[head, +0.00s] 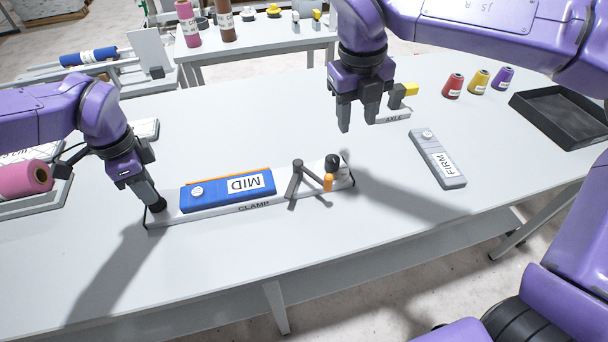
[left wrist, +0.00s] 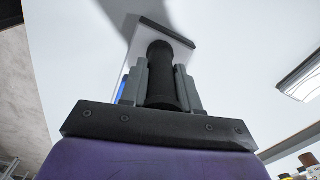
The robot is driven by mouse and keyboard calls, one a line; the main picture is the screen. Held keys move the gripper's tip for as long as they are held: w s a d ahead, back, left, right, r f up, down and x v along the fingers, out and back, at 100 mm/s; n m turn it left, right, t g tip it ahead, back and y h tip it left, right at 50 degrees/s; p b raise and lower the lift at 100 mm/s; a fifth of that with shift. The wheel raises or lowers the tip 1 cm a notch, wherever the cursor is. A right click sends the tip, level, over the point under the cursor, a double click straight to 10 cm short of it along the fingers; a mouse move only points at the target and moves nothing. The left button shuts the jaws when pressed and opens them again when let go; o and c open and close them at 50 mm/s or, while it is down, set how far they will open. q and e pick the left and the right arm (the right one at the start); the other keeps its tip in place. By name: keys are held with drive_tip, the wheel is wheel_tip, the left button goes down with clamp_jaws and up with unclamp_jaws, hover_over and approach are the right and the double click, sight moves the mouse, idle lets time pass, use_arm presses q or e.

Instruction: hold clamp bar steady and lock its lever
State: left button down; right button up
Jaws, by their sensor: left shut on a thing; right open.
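The clamp bar (head: 222,213), a pale bar marked CLAMP, lies on the table with a blue MID block (head: 215,192) on it. Near its right end is a dark grey lever (head: 294,183) on a post, beside an orange piece (head: 328,183) and a black knob (head: 332,161). My left gripper (head: 155,205) is shut on the black handle at the bar's left end; in the left wrist view this handle (left wrist: 161,75) stands between the fingers. My right gripper (head: 358,122) is open and empty above the table, behind and right of the lever.
A grey FIRM block (head: 438,160) lies to the right. A labelled plate with a yellow-tipped part (head: 409,90) is close beside my right gripper. Thread cones (head: 479,82) and a black tray (head: 562,115) are further right. A pink roll (head: 25,180) lies at left.

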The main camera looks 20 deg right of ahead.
sight(329, 175)
drive_tip(key=s+a+r+n+y, duration=0.1)
drive_tip(key=s+a+n, duration=0.1)
drive_tip(key=s+a, duration=0.35)
drive_tip(key=shift+g, duration=0.3)
drive_tip(key=f, duration=0.7)
drive_tip(key=w+a+f, duration=0.1)
drive_tip(key=f, duration=0.3)
drive_tip(key=shift+f, duration=0.3)
drive_tip(key=shift+c, duration=0.2)
drive_tip(key=shift+d, duration=0.1)
clamp_jaws()
